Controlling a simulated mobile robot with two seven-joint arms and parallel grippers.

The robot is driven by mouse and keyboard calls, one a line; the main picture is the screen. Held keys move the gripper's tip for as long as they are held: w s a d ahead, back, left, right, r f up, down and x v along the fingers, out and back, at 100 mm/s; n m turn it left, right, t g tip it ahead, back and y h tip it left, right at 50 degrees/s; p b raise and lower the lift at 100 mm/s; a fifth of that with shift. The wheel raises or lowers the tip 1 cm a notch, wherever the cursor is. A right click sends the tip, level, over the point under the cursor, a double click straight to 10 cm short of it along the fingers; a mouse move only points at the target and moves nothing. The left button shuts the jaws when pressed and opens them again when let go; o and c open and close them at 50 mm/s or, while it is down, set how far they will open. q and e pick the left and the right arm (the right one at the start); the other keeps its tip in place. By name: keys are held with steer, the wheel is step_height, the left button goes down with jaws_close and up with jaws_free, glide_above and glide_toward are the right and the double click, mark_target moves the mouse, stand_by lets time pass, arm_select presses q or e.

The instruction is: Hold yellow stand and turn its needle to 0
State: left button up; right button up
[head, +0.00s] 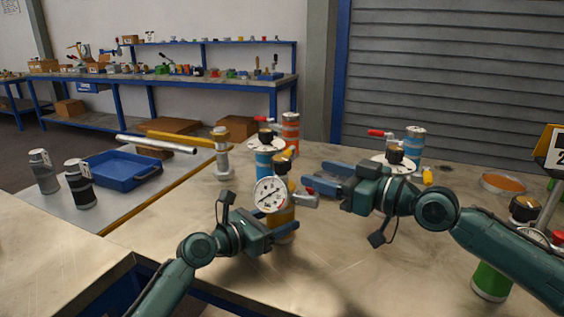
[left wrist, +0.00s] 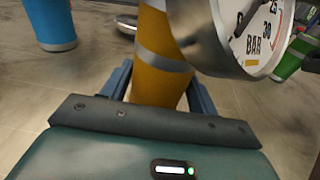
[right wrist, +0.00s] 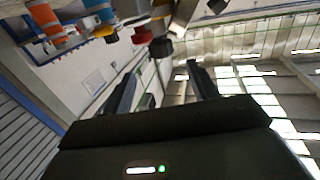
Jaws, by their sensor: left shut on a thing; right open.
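The yellow stand (head: 284,224) is an upright yellow vessel with a grey band, a black top knob (head: 280,166) and a grey side fitting (head: 305,200). Its round white gauge (head: 268,194) faces me; the needle's exact reading is too small to tell. The left wrist view shows the gauge dial (left wrist: 258,38) only in part, with 25, 30 and BAR. My left gripper (head: 287,232) is shut on the yellow stand's body (left wrist: 160,75), a finger on each side. My right gripper (head: 318,179) is open and empty, just right of the stand's top and apart from it.
Blue vessels (head: 264,167) and (head: 415,138) and an orange vessel (head: 290,128) with red-handled valves stand behind. A green vessel (head: 490,281) stands at the right, near my right arm. An orange dish (head: 503,184) lies at the back right. The table front middle is clear.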

mark_target(290, 164)
steer(key=shift+n+y, duration=0.3)
steer(key=x, duration=1)
steer(key=shift+w+a+f, duration=0.1)
steer(key=shift+a+f, duration=0.05)
steer(key=c, duration=1)
steer(key=shift+f, duration=0.1)
steer(key=shift+g, duration=0.4)
steer(key=shift+n+g+y, duration=0.5)
steer(key=shift+n+g, duration=0.1)
steer(key=shift+n, duration=0.1)
